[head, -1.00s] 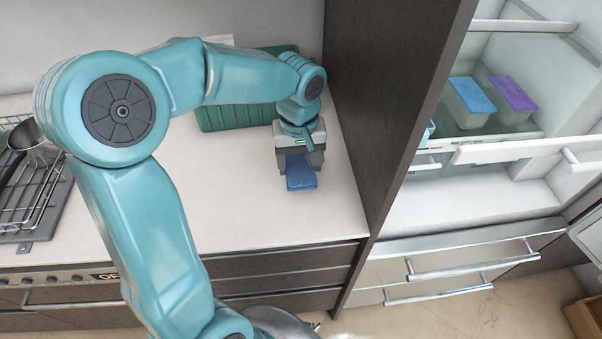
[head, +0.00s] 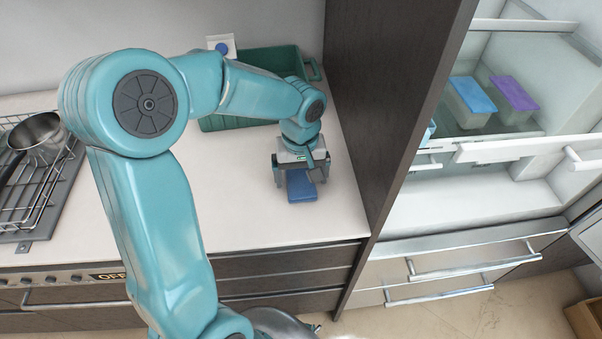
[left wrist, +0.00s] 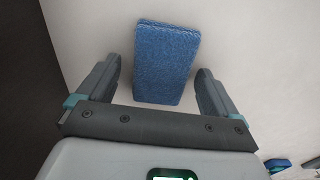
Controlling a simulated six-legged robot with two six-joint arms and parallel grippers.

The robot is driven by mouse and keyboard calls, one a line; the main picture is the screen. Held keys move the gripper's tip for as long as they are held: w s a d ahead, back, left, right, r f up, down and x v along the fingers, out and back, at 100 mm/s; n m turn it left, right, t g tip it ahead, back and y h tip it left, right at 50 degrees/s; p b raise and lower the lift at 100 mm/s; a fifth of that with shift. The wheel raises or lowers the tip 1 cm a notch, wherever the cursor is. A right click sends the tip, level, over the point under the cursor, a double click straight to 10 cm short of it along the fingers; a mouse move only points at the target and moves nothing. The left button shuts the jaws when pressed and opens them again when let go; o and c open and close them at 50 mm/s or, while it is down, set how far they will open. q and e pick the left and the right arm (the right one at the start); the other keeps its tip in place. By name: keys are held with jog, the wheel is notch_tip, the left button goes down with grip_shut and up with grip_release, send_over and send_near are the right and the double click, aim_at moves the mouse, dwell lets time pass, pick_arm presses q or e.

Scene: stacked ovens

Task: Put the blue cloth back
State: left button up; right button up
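The blue cloth (head: 301,187) is a small folded rectangle lying on the pale counter (head: 235,210), near the dark tall panel. In the left wrist view the cloth (left wrist: 166,62) lies between and ahead of the two fingers, with bare counter showing on both sides. My left gripper (head: 299,178) points down over the cloth with its fingers spread apart. It is open and empty; its fingers (left wrist: 158,78) do not touch the cloth in the left wrist view. My right gripper is not in view.
A green crate (head: 212,123) stands behind the gripper, partly hidden by my arm. A dish rack (head: 40,205) with a metal pan (head: 38,133) is at left. The dark panel (head: 385,90) borders the counter at right; beyond is an open fridge (head: 450,205) with lidded boxes.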

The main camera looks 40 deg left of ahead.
aim_at(300, 179)
pick_arm(q)
jog(key=shift+r, duration=0.25)
notch_tip(300, 179, up, 12)
jog(key=p, duration=0.1)
jog(key=shift+s, duration=0.2)
jog(key=shift+f, duration=0.1)
dwell(0.4)
